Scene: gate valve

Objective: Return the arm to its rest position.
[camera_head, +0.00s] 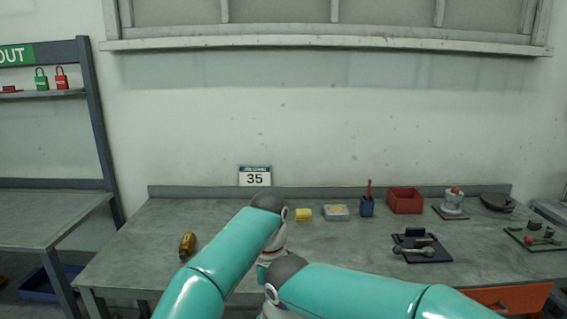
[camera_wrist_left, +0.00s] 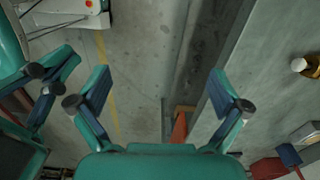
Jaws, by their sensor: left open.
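My left arm (camera_head: 222,262) and right arm (camera_head: 350,290) show as teal links in the head view, reaching up in front of the bench. Their grippers are hidden there. In the left wrist view, my left gripper (camera_wrist_left: 163,97) is open, with its two fingers wide apart and nothing between them. It hangs above the floor beside the bench edge. At the left of that view, teal finger parts with dark joints, apparently my right gripper (camera_wrist_left: 45,85), are partly cut off. Its opening is unclear.
The bench (camera_head: 150,270) carries an amber object (camera_head: 187,245), yellow block (camera_head: 304,214), blue holder (camera_head: 366,206), red bin (camera_head: 405,200) and dark tray (camera_head: 422,249) with parts. An orange drawer (camera_head: 512,297) is at the front right. A second bench (camera_head: 45,225) stands left.

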